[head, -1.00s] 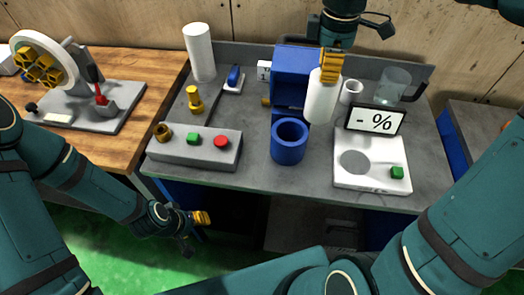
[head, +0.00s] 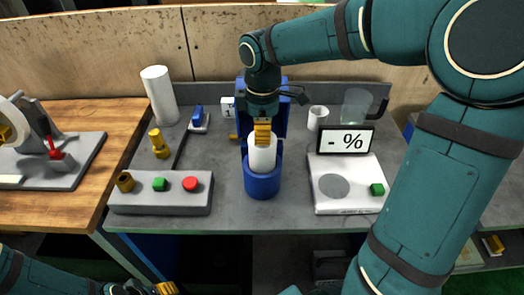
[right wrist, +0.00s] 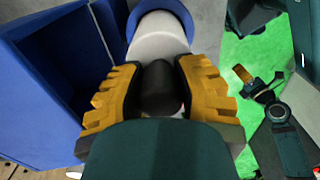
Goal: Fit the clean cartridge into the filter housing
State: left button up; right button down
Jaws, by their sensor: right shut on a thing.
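The white cartridge (head: 262,155) is upright over the round blue filter housing (head: 262,185). In the head view its lower end goes out of sight behind the housing's front rim. In the right wrist view the blue ring of the housing (right wrist: 184,10) surrounds the far end of the cartridge (right wrist: 158,38); how deep it sits cannot be told. My right gripper (head: 262,132) is shut on the cartridge's top, its yellow fingers either side of a dark knob (right wrist: 160,88). My left gripper (head: 165,288) shows only partly at the bottom edge, away from the bench; its opening is unclear.
A blue block-shaped unit (head: 284,100) stands right behind the housing. A white scale (head: 345,195) with a display (head: 345,141) is to the right. A grey button box (head: 145,200) and a tall white cylinder (head: 160,95) are to the left. A white cup (head: 318,118) stands behind the display.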

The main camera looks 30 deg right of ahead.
jog(key=shift+f+b, duration=0.65)
jog(key=shift+f, duration=2.05)
jog(key=shift+r, duration=0.1)
jog(key=c, duration=0.7)
grip_release()
jog(key=shift+f, duration=0.2)
notch_tip(320, 180, up, 12)
jog(key=p, duration=0.3)
jog(key=shift+r, duration=0.2)
